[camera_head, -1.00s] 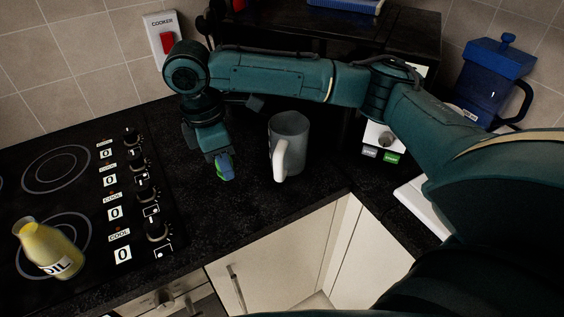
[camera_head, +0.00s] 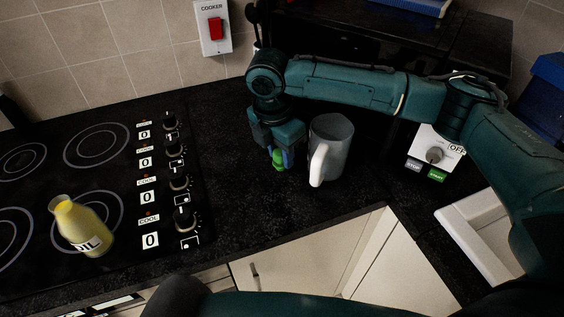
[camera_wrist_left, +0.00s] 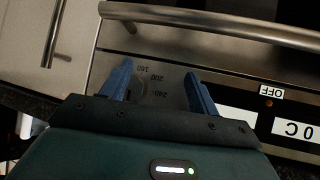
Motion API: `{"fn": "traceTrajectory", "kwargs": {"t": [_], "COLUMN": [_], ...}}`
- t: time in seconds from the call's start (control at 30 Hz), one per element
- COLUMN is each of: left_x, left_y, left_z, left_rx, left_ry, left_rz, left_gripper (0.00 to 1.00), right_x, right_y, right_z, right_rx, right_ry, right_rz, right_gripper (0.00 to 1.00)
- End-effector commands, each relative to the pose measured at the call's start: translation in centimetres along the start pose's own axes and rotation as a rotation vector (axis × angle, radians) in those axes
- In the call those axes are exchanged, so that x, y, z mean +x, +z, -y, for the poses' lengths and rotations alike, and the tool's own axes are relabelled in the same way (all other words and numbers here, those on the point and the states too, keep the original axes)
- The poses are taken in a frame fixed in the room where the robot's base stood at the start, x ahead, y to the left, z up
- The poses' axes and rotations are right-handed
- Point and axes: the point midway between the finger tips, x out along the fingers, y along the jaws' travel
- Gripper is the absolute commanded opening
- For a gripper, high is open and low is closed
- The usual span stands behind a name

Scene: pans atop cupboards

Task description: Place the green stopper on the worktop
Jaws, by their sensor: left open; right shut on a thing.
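The green stopper (camera_head: 278,161) shows as a small bright green piece at the tips of my right gripper (camera_head: 281,158). The gripper points down and is shut on the stopper, partly hiding it. It is over the black speckled worktop (camera_head: 235,215), between the hob and a grey mug. I cannot tell whether the stopper touches the worktop. My left gripper (camera_wrist_left: 158,88) is open and empty in the left wrist view, its blue fingers in front of an oven front with temperature numbers.
The grey mug (camera_head: 333,143) stands close to the right of my right gripper. A yellow oil bottle (camera_head: 80,227) stands on the black hob (camera_head: 97,145) at left. A microwave's dial panel (camera_head: 435,155) is at right. The worktop in front of the gripper is clear.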

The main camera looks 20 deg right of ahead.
Motion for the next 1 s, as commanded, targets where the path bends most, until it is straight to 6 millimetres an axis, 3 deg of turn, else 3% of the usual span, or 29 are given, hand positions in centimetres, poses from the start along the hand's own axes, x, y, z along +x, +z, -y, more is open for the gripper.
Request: {"fn": "traceTrajectory", "kwargs": {"t": [0.3,0.63,0.67,0.9,1.0], "left_x": [-0.1,-0.1,-0.1,-0.1,-0.1], "left_y": [0.1,0.0,0.1,0.2,0.2], "left_z": [0.2,0.2,0.2,0.2,0.2], "left_rx": [-0.001,-0.004,-0.005,-0.005,-0.005], "left_ry": [-0.005,-0.006,-0.006,-0.007,-0.007], "left_rz": [0.007,0.008,0.009,0.010,0.010], "left_gripper": [0.61,0.61,0.61,0.61,0.61], "right_x": [3.6,3.8,3.9,3.8,3.8], "right_y": [-0.5,-0.5,-0.5,-0.5,-0.5], "right_z": [0.0,0.0,0.0,0.0,0.0], "right_rx": [0.000,-0.001,-0.001,0.000,0.000], "right_ry": [0.000,0.000,0.000,0.001,0.001], "right_rz": [0.000,-0.001,-0.001,-0.001,-0.001], "right_gripper": [0.09,0.09,0.32,0.52,0.52]}}
